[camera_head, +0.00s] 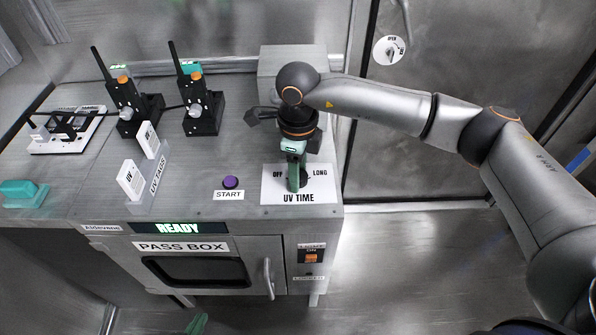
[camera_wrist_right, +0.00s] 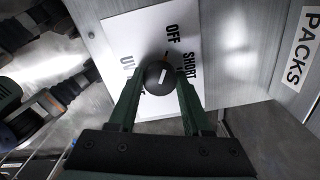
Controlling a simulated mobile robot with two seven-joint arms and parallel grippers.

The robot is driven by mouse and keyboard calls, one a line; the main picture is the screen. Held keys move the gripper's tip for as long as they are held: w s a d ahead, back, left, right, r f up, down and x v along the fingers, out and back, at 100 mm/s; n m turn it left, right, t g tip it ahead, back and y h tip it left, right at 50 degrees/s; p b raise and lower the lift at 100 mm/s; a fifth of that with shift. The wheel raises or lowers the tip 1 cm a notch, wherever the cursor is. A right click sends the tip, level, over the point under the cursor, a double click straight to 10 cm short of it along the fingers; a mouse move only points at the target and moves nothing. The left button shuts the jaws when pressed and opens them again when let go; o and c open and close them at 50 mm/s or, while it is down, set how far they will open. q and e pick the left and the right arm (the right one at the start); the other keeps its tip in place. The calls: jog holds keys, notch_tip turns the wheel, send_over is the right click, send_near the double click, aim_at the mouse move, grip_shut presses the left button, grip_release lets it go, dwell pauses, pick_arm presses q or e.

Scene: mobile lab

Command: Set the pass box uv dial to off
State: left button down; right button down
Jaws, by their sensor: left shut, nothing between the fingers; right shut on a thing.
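The UV time dial is a round black knob (camera_wrist_right: 158,77) with a short white mark on a white plate (camera_head: 272,197) on the pass box top. In the right wrist view, OFF is printed above the knob and SHORT to its right. The mark is tilted; I cannot tell which word it points at. My right gripper (camera_head: 298,188) points down over the plate, its green fingers shut around the knob, also seen in the right wrist view (camera_wrist_right: 160,92). The third label is partly hidden there. A green fingertip of my left gripper (camera_head: 196,324) shows at the bottom edge, apart from the box.
The pass box (camera_head: 130,262) has a windowed door with a handle, a lit READY display (camera_head: 178,228) and an orange switch (camera_head: 311,258). A purple START button (camera_head: 230,182) lies left of the plate. Two black radios (camera_head: 202,112) and white UV tags (camera_head: 130,180) stand further left.

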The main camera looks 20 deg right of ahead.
jog(key=shift+c, duration=1.7)
grip_release()
notch_tip(320, 180, up, 13)
jog(key=shift+f, duration=0.2)
jog(key=shift+s, duration=0.1)
